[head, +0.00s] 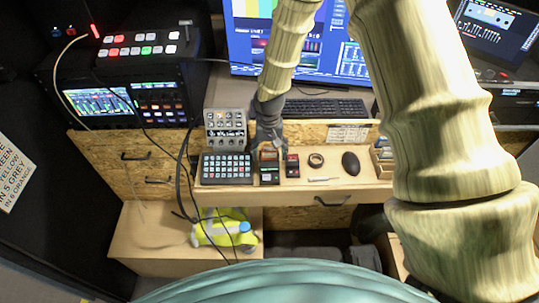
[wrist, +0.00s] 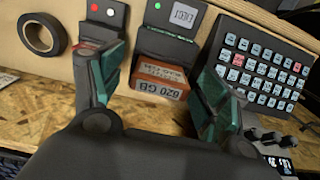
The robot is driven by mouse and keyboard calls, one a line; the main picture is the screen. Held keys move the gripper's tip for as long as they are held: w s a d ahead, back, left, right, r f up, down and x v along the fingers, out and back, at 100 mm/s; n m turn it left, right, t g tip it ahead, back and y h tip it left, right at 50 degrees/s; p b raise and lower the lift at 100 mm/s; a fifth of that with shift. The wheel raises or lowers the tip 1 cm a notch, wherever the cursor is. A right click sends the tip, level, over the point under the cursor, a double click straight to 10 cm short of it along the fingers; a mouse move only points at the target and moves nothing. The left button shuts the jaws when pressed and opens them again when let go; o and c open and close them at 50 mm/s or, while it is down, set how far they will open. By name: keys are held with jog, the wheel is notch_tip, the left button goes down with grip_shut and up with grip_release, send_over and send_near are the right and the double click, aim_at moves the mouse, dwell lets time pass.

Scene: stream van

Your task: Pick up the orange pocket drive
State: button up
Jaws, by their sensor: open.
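The orange pocket drive (wrist: 160,80) shows in the wrist view as a small block with a pale label reading 620 GB. It is at the near end of a dark device with a green button (wrist: 167,42); I cannot tell whether it sits in it or against it. In the head view, a bit of orange (head: 268,154) shows under my gripper (head: 268,138). In the wrist view my gripper (wrist: 155,85) is open, one finger on each side of the drive. I see no clear contact, and the drive's underside is hidden.
A dark device with a red button (head: 292,165) stands close beside. A button pad (head: 227,168) is on the other side, a control box (head: 226,129) behind it. A tape roll (head: 315,160) and mouse (head: 350,163) lie right. A keyboard (head: 322,109) is behind.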

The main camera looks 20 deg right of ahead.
jog(key=shift+f, duration=0.4)
jog(key=shift+c, duration=0.2)
jog(key=c, duration=1.1)
jog(key=shift+r, duration=0.2)
